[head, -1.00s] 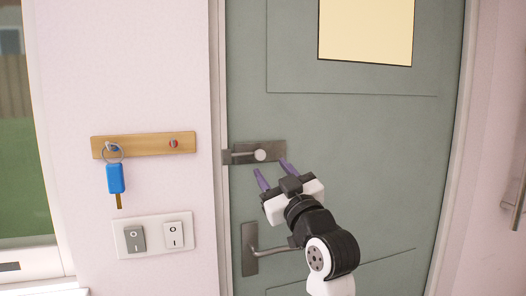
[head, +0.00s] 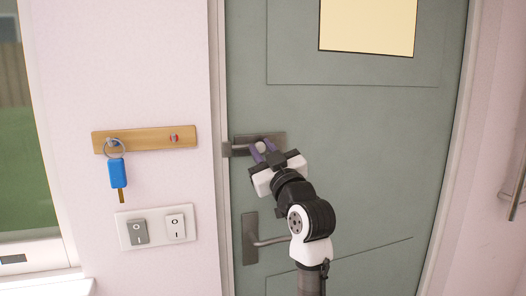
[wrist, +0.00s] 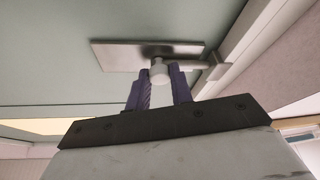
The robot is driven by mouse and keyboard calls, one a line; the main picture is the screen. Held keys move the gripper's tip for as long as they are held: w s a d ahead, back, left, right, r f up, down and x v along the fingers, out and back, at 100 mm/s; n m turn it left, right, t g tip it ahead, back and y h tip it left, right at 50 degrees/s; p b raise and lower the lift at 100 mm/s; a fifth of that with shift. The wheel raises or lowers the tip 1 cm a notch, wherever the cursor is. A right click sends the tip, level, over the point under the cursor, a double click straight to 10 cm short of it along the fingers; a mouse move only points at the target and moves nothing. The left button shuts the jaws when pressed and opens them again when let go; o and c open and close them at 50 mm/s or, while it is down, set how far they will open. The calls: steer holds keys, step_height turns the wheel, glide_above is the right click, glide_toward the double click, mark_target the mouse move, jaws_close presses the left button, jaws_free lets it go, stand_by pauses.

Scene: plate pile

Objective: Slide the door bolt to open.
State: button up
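The door bolt (head: 279,136) is a dark metal plate on the green door (head: 340,130), with a pale round knob (head: 261,147). Its rod reaches left to a catch (head: 226,149) on the door frame. In the wrist view, the bolt plate (wrist: 110,55) is above the fingers, the knob (wrist: 158,73) sticks out toward me, and the rod runs right to the catch (wrist: 217,70). My gripper (head: 264,151) is open, with one purple finger on each side of the knob. A gap shows between the knob and the left finger in the wrist view; contact on the right is unclear.
A door handle (head: 268,242) sits below the bolt, close to my arm. On the wall at left are a wooden key rack (head: 150,138) with a blue key (head: 118,174) and a switch panel (head: 157,227). A window (head: 25,150) is at far left.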

mark_target(271, 138)
jaws_close()
steer(key=shift+w+d+b, duration=0.3)
steer(key=shift+d, duration=0.65)
steer(key=shift+w+d+b, duration=0.3)
steer(key=shift+d, duration=0.65)
steer(key=o, duration=0.8)
jaws_free()
steer(key=shift+d, duration=0.1)
steer(key=shift+s, duration=0.1)
